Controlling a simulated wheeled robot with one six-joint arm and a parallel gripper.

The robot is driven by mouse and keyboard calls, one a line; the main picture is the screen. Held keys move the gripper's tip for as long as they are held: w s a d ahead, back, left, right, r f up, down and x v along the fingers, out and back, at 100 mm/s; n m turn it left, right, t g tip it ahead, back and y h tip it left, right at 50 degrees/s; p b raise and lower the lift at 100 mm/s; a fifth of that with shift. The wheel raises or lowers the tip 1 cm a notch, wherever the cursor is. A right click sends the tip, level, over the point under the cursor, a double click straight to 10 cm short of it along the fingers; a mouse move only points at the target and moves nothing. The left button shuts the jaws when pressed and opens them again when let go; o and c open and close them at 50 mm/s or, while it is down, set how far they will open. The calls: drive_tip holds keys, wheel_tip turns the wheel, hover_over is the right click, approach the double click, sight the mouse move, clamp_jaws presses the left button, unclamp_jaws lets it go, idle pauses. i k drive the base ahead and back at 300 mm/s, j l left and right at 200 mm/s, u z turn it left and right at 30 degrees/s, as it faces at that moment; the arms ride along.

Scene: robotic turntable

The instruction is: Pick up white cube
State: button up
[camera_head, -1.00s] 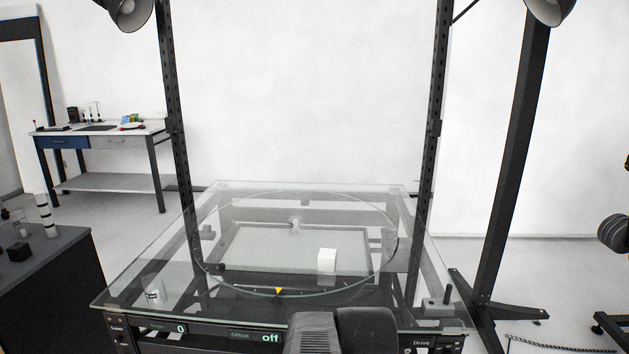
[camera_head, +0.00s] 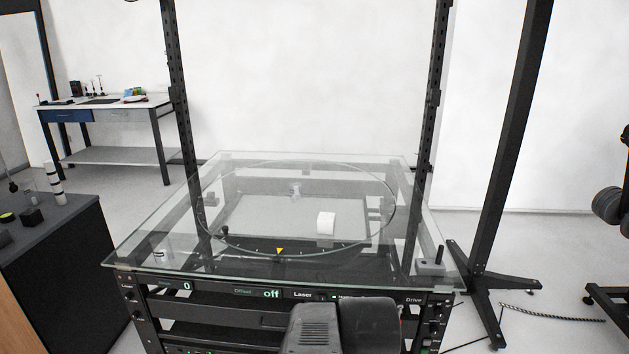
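The white cube (camera_head: 326,223) sits on the round glass turntable, right of its middle and toward its front. Its edges look soft, so its exact shape is hard to make out. The turntable (camera_head: 213,225) is set in a square glass tabletop (camera_head: 140,235). Dark parts of my arm show at the bottom centre, in front of the table. My gripper is not in view, so its opening and anything in it are hidden.
Black uprights (camera_head: 182,110) rise beside the turntable. A small device with a knob (camera_head: 430,267) stands at the glass's right front corner. A dark cabinet (camera_head: 60,270) stands at left, a stand (camera_head: 510,170) at right. The glass around the cube looks clear.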

sight(325, 220)
drive_tip(key=i+j+u, duration=0.15)
drive_tip(key=i+u, duration=0.25)
drive_tip(key=i, duration=0.15)
drive_tip(key=i+u, duration=0.4)
drive_tip(key=i+j, duration=0.05)
drive_tip(key=i, duration=0.05)
